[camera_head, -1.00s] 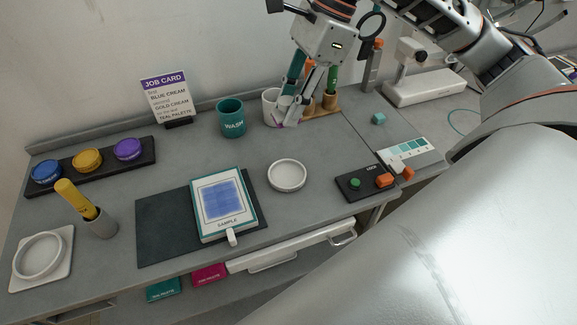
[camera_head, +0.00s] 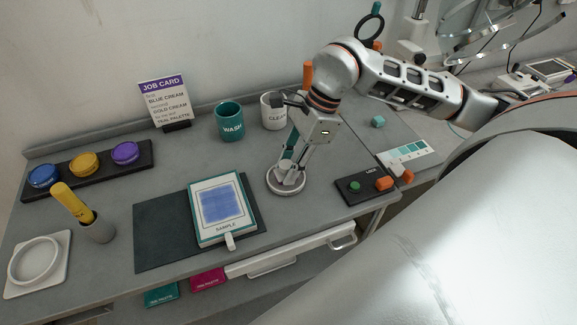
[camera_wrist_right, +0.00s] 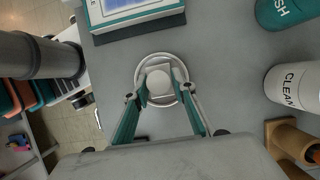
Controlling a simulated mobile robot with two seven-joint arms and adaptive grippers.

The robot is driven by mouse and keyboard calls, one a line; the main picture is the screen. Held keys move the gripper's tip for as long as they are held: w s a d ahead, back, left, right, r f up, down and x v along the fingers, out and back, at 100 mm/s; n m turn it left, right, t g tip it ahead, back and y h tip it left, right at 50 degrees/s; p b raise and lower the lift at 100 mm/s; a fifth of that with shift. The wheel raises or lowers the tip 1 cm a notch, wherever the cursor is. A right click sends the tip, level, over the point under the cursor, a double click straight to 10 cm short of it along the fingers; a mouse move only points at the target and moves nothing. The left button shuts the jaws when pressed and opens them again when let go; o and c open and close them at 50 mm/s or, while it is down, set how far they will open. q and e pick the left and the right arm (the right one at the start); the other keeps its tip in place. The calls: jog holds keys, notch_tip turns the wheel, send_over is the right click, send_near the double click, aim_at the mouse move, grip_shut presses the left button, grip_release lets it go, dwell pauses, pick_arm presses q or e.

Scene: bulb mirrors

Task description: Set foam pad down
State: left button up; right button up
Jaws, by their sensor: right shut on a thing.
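My right gripper (camera_head: 287,180) points down over the small white round dish (camera_head: 271,187). In the right wrist view its two fingers (camera_wrist_right: 162,80) are shut on a pale round piece, the foam pad (camera_wrist_right: 159,84). The pad sits within the outline of the dish rim (camera_wrist_right: 160,54). I cannot tell whether it touches the dish floor. In the head view the fingers hide most of the pad. My left gripper is not in view.
The sample board (camera_head: 221,206) lies on a dark mat (camera_head: 162,237) left of the dish. The WASH cup (camera_head: 230,121) and CLEAN cup (camera_head: 272,111) stand behind. A black switch box (camera_head: 366,187) is to the right. Paint jars stand far left.

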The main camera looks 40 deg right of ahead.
jog(key=shift+f, duration=0.2)
jog(key=shift+f, duration=0.1)
jog(key=o, duration=0.8)
jog(key=v, duration=1.2)
jog(key=shift+r, duration=0.2)
jog(key=shift+s, duration=0.1)
